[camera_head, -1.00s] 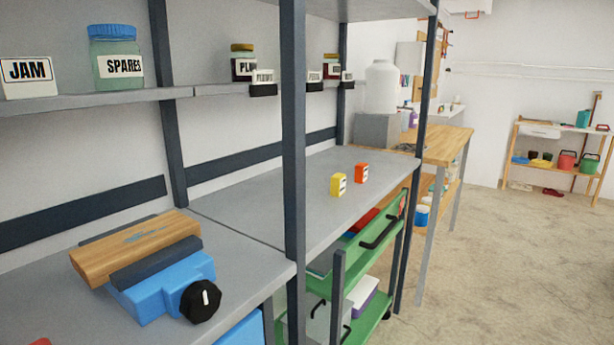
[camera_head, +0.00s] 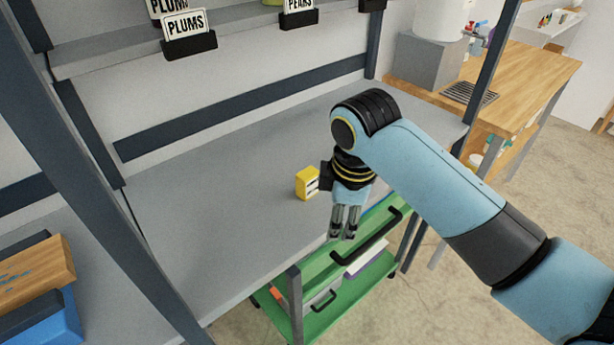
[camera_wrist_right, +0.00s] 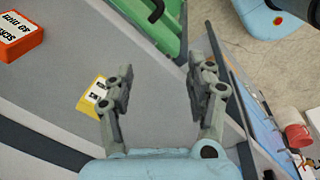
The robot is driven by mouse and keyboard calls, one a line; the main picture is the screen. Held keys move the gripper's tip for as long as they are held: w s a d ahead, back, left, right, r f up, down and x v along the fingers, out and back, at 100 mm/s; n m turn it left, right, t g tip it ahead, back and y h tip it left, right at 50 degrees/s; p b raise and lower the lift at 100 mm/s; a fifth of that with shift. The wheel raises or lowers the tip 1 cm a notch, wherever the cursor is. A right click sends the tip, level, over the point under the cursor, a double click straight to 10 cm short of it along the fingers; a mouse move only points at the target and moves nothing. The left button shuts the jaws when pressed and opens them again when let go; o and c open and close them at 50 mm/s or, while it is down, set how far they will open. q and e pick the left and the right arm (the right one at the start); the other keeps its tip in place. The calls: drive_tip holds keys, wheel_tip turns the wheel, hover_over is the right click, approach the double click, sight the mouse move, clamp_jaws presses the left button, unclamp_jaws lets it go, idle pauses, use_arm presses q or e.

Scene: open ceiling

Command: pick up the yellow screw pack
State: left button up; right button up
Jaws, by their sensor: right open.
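The yellow screw pack (camera_head: 307,183) stands on the grey shelf near its front edge, just left of my right wrist in the head view. In the right wrist view the yellow pack (camera_wrist_right: 92,97) lies to the left of the fingers, partly behind the left finger. My right gripper (camera_head: 345,222) points downward at the shelf's front edge, to the right of the pack. In the right wrist view my right gripper (camera_wrist_right: 159,75) is open, with nothing between its fingers. My left gripper is not in view.
An orange-red pack (camera_wrist_right: 22,36) sits on the same shelf; my arm hides it in the head view. A green cart (camera_head: 345,265) with a black handle stands below the shelf edge. Dark posts frame the shelf. Free shelf surface lies left of the yellow pack.

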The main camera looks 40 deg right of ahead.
drive_tip(key=w+r+n, duration=0.2)
drive_tip(key=w+r, duration=0.1)
drive_tip(key=r, duration=0.1)
wheel_tip(320, 180, up, 4)
drive_tip(key=n+g, duration=0.2)
drive_tip(key=n, duration=0.5)
hover_over(308, 173)
drive_tip(key=shift+f+y, duration=0.15)
drive_tip(key=shift+y, duration=0.15)
drive_tip(key=shift+n, duration=0.3)
wheel_tip(308, 173, down, 5)
drive_tip(key=shift+r, duration=0.2)
wheel_tip(308, 173, down, 6)
drive_tip(key=shift+r+p, duration=0.1)
drive_tip(key=shift+p, duration=0.35)
drive_tip(key=shift+c, duration=0.4)
clamp_jaws()
